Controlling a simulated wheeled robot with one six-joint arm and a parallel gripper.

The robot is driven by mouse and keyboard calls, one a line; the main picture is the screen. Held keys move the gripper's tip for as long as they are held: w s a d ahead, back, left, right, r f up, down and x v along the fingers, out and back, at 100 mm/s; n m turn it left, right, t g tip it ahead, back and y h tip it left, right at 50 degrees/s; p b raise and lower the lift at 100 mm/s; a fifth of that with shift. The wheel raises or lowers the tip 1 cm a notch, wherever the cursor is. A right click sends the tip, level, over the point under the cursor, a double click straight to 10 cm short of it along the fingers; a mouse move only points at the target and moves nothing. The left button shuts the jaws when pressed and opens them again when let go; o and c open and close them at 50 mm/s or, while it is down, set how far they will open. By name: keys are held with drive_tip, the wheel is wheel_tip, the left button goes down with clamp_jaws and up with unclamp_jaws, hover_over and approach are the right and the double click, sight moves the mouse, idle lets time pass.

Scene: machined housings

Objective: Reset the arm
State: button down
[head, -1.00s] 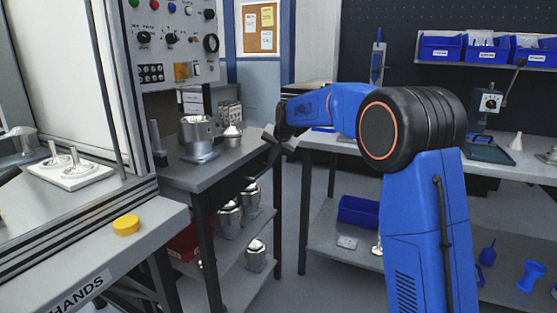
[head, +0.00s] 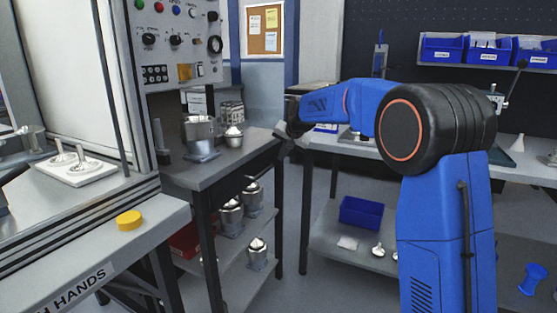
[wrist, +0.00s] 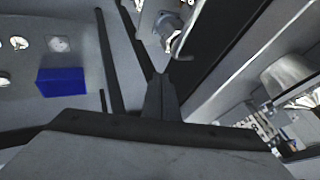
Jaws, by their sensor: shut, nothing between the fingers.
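My blue arm stretches toward the left in the head view, over the gap between the side bench and the back bench. A large metal housing (head: 200,140) and a smaller metal part (head: 234,137) stand on the side bench, apart from the gripper.
The side bench (head: 215,172) has several metal housings (head: 231,218) on its lower shelves. A blue bin (head: 360,212) sits on the back bench's lower shelf. A yellow button (head: 129,221) and a white fixture plate (head: 77,173) are at left. Floor shows between the benches.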

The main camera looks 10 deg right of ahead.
drive_tip(key=s+d+r+n, duration=0.1)
drive_tip(key=s+d+r, duration=0.2)
drive_tip(key=s, duration=0.6)
drive_tip(key=s+d+r, duration=0.4)
drive_tip(key=s, duration=0.5)
drive_tip(key=s+d+f+n, duration=0.1)
drive_tip(key=s+d+f, duration=0.2)
drive_tip(key=s, duration=1.1)
drive_tip(key=s+d+f+n+g+h, duration=0.1)
drive_tip(key=s+d+f+n, duration=0.1)
drive_tip(key=s+f, duration=0.6)
drive_tip(key=s+d+f+n+g+h, duration=0.1)
drive_tip(key=s+d+f, duration=0.2)
drive_tip(key=s, duration=1.8)
wheel_tip(320, 180, down, 4)
drive_tip(key=shift+d+r, duration=0.25)
drive_tip(key=shift+d, duration=0.05)
